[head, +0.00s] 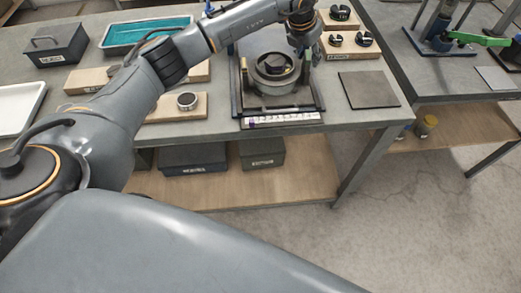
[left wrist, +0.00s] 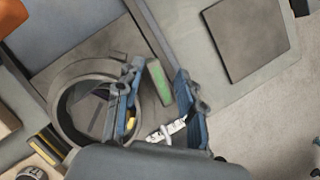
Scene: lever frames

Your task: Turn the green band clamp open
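The green band clamp shows in the left wrist view as a short green bar (left wrist: 159,82) beside a round grey ring housing (left wrist: 72,112). In the head view the ring housing (head: 275,82) stands in a dark frame on the bench, and I cannot make out the green bar there. My left gripper (head: 303,48) is above the right side of the housing. In the left wrist view its two blue fingers (left wrist: 160,108) are apart, with the green bar showing between them near the tips. I cannot tell whether they touch it. My right gripper is not in view.
A strip with markings (head: 281,120) lies along the frame's front. A dark square plate (head: 369,90) lies to its right. Wooden blocks with round parts (head: 350,45) stand behind, and another (head: 178,107) stands left. A teal tray (head: 145,33) is at the back left.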

